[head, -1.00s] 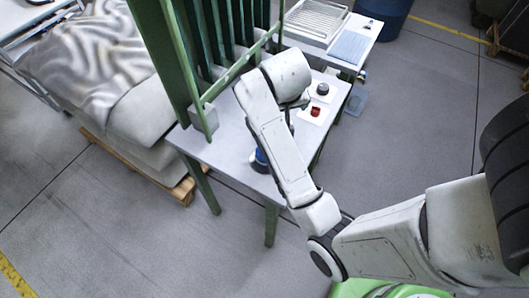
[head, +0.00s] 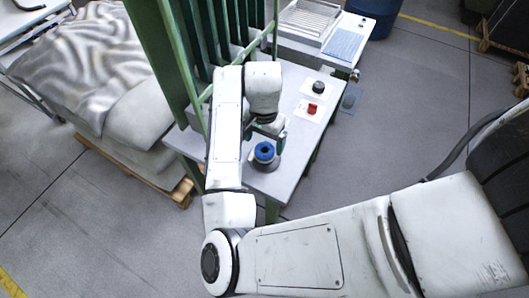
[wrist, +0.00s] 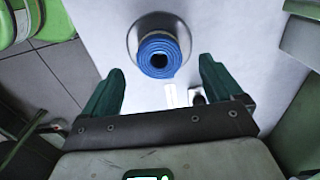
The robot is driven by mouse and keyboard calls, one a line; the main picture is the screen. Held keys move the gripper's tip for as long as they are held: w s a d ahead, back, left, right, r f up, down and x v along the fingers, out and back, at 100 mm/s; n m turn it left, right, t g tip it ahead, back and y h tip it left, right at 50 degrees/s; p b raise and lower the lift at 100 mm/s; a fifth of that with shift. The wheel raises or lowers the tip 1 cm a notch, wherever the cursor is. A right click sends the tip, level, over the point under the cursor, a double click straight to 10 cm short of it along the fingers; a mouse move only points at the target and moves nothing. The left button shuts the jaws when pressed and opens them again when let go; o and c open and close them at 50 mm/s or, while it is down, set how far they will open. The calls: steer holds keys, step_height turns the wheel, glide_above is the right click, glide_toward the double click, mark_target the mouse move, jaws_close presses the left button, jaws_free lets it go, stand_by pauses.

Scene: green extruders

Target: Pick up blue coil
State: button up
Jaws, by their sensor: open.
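The blue coil (head: 264,151) sits on a round grey base (head: 268,165) near the front end of the grey table. In the wrist view the blue coil (wrist: 159,58) shows from above as a ring with a dark hole, at the top centre. My gripper (head: 266,131) is just behind the coil in the head view. In the wrist view my gripper (wrist: 160,88) has its two green fingers wide apart and nothing between them. The coil lies ahead of the fingertips, roughly centred between them, and is not touched.
A red part (head: 312,108) and a dark round part (head: 319,87) stand on white squares farther back on the table (head: 290,185). Green posts (head: 205,50) rise along its left side. A bed-like stack with a striped cover (head: 80,60) stands at left.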

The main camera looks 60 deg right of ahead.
mark_target(265, 151)
steer(key=shift+f+p, duration=0.4)
steer(key=shift+f, duration=2.6)
steer(key=c, duration=1.1)
